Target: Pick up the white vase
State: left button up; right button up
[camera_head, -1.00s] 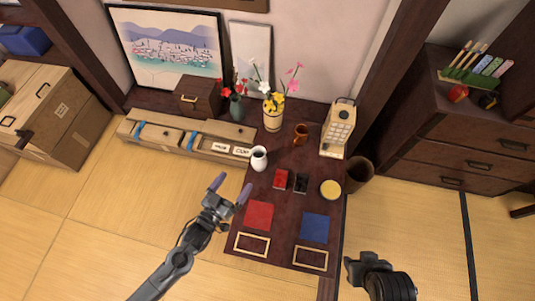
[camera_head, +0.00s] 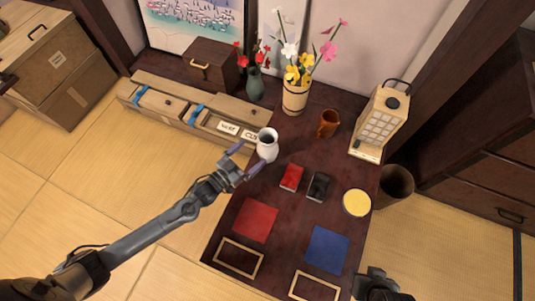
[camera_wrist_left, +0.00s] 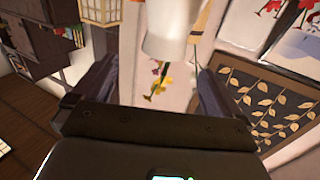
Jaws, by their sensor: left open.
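The white vase (camera_head: 267,147) stands upright on the dark table (camera_head: 290,222), near its left edge. My left gripper (camera_head: 247,158) is open just in front of the vase, with its fingertips spread toward the vase's near side. In the left wrist view the white vase (camera_wrist_left: 166,32) shows at the top, between the two open fingers, with part of it cut off by the frame. I cannot tell whether either finger touches it. My right gripper (camera_head: 378,284) is at the bottom edge, partly cut off, and its jaws cannot be made out.
A wooden box (camera_head: 190,114) lies left of the vase. A flower bucket (camera_head: 295,98), a green vase (camera_head: 255,86) and a brown mug (camera_head: 328,123) stand behind it. A red box (camera_head: 291,177) and a black box (camera_head: 318,186) lie to the right. A lantern (camera_head: 377,124) stands further right.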

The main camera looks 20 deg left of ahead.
pick_arm(q)
jog(key=b, duration=0.2)
send_near(274, 132)
jog(key=shift+f+x, duration=0.2)
jog(key=shift+x, duration=1)
jog(key=shift+w+d, duration=0.35)
jog(key=shift+w, duration=0.15)
jog(key=b+x, duration=0.1)
jog(key=x, duration=0.1)
jog(key=b+x, duration=0.2)
jog(key=shift+w+r, duration=0.1)
jog(key=shift+w, duration=0.4)
jog(key=shift+w+d+r, duration=0.1)
jog(key=shift+w, duration=0.2)
jog(key=shift+s, duration=0.1)
jog(key=shift+c, duration=0.8)
grip_shut()
